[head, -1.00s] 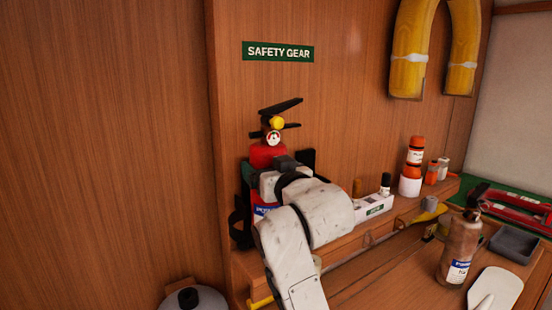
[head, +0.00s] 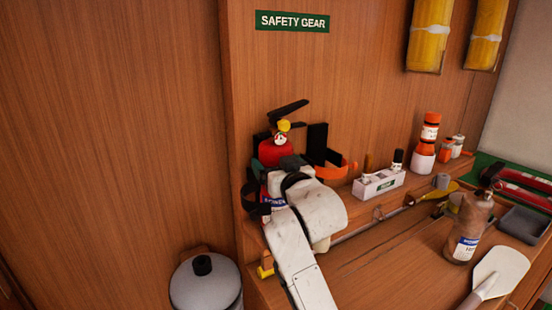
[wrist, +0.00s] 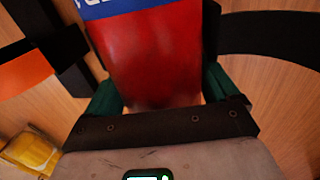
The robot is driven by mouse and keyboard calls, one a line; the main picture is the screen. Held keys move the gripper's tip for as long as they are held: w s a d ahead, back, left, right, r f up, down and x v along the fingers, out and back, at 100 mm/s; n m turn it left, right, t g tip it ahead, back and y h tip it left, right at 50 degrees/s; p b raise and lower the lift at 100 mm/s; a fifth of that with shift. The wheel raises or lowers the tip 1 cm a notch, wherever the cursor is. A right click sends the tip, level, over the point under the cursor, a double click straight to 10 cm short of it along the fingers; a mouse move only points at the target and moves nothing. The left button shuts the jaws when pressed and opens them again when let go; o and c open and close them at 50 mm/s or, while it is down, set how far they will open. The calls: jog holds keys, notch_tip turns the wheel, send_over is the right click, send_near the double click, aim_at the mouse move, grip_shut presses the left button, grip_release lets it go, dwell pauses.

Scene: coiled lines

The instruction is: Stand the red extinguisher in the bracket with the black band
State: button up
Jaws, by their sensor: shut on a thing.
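The red extinguisher (head: 275,152), with black handle, yellow knob and round gauge, is upright in the head view. My gripper (wrist: 160,88) is shut on its red body, with green fingers on both sides below a blue label. The bracket with the black band (head: 250,192) is on the wall at the extinguisher's left. Its band shows at the upper right of the wrist view (wrist: 268,32), beside the extinguisher. My arm hides the extinguisher's lower part and base, so I cannot tell whether it is seated.
A second bracket with an orange band (head: 338,170) is just right of the extinguisher. A white box (head: 378,184) with small bottles stands on the ledge farther right. A grey lidded pot (head: 205,284) stands below left. A brown bottle (head: 467,228) stands on the bench.

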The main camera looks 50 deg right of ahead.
jog(key=shift+r, duration=0.15)
jog(key=o, duration=1.8)
jog(key=shift+f, duration=0.25)
jog(key=shift+r, duration=0.1)
jog(key=b+v, duration=0.1)
jog(key=v, duration=1.1)
jog(key=shift+r+b, duration=0.1)
jog(key=shift+b, duration=0.25)
